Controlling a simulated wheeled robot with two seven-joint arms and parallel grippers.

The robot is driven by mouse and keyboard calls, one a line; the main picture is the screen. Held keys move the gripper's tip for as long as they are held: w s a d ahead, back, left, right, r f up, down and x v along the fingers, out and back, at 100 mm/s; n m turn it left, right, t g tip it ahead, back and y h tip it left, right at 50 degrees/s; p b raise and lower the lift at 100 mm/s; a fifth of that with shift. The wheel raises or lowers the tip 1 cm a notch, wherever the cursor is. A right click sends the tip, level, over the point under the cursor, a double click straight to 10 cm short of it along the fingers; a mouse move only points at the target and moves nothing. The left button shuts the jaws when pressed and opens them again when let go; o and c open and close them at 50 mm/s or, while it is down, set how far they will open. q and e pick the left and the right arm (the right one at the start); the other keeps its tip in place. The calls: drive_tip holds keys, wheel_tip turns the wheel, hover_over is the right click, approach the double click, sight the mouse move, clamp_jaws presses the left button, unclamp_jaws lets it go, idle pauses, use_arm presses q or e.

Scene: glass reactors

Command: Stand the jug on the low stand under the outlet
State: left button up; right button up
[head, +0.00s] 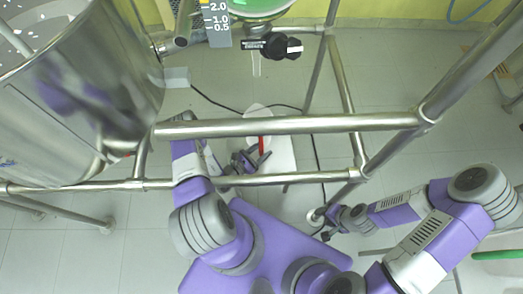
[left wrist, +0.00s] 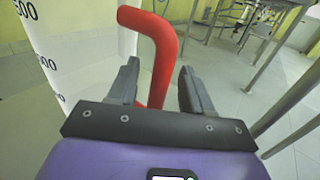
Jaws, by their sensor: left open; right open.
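The white jug (head: 256,111) with a red handle (head: 262,145) is beyond the steel rails in the head view, below the outlet (head: 257,66). Its graduated wall (left wrist: 88,45) and red handle (left wrist: 160,50) show in the left wrist view. My left gripper (head: 257,160) is open, with its fingers (left wrist: 158,88) on either side of the handle. A white flat surface (head: 283,155), apparently the low stand, shows by the jug. The jug's base is hidden, so I cannot tell whether it rests there. My right gripper (head: 326,235) is open and empty, away from the jug.
Steel rails (head: 290,124) cross between my body and the jug, with uprights at the sides. A large steel vessel (head: 80,90) fills the upper left. A black valve (head: 282,47) sits beside the outlet under the green-filled glass (head: 262,8). A dark cable (head: 215,100) lies behind.

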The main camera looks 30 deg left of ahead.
use_arm(q)
drive_tip(key=p+v, duration=0.1)
drive_tip(key=v, duration=0.6)
drive_tip(key=shift+s+p, duration=0.25)
drive_tip(key=shift+p, duration=0.1)
